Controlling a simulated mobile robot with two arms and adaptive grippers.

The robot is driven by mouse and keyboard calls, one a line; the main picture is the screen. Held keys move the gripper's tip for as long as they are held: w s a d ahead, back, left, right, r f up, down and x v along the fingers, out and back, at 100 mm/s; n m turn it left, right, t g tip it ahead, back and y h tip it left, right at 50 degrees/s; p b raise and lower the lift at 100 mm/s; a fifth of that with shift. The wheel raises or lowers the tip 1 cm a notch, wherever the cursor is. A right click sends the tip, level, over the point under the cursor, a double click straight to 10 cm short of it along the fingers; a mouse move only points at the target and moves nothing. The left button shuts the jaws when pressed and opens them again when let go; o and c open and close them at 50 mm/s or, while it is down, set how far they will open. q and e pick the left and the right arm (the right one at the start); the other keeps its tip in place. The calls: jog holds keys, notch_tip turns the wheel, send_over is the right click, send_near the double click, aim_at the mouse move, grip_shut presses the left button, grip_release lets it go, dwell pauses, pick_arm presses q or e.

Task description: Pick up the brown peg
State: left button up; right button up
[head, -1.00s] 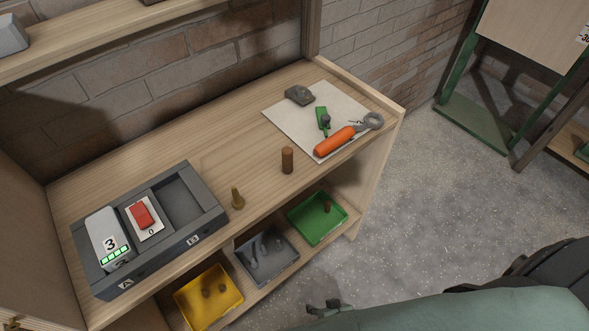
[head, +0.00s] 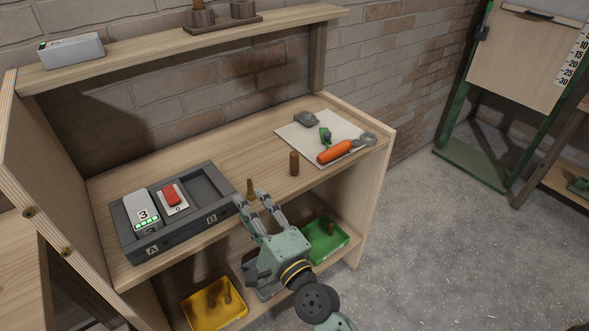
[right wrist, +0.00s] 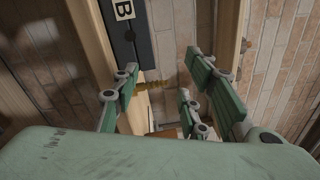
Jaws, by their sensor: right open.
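A brown cylindrical peg (head: 294,163) stands upright on the wooden worktop, left of the white sheet. A smaller brass-coloured peg (head: 250,188) stands to its left, beside the dark grey tray. My right gripper (head: 250,198) is open at the worktop's front edge, its fingertips close to the brass-coloured peg and left of the brown peg. In the right wrist view a brass-coloured piece (right wrist: 152,85) shows between the open fingers of that gripper (right wrist: 162,80); I cannot make out the brown peg there. My left gripper is not in view.
The dark grey tray (head: 152,249) holds a box marked 3 and a red switch. The white sheet (head: 292,133) carries an orange-handled tool (head: 336,152). A yellow bin (head: 201,312) and a green bin (head: 331,252) sit on the lower shelf. An upper shelf (head: 270,27) overhangs the back.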

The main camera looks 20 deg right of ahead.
notch_tip(320, 180, up, 2)
jog(key=w+d+m+t+h, duration=0.2)
jog(key=m+h, duration=0.1)
jog(key=m, duration=0.3)
jog(key=m+g+h, duration=0.4)
jog(key=m+h, duration=0.7)
jog(key=m, duration=0.7)
send_near(294, 164)
jog(key=shift+w+d+f, duration=0.25)
jog(key=shift+w+d, duration=0.1)
jog(key=shift+w, duration=0.15)
jog(key=shift+w+d, duration=0.2)
jog(key=shift+w, duration=0.1)
jog(key=x, duration=0.2)
jog(key=p+x, duration=0.1)
jog(key=x, duration=0.1)
jog(key=p+x, duration=0.1)
jog(key=x, duration=0.1)
jog(key=shift+w+r, duration=0.25)
jog(key=shift+r, duration=0.1)
jog(key=shift+w+d+f, duration=0.1)
jog(key=shift+w, duration=0.2)
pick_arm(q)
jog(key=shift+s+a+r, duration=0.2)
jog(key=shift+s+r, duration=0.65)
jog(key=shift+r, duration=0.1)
pick_arm(e)
jog(key=shift+s, duration=0.1)
jog(key=c, duration=1)
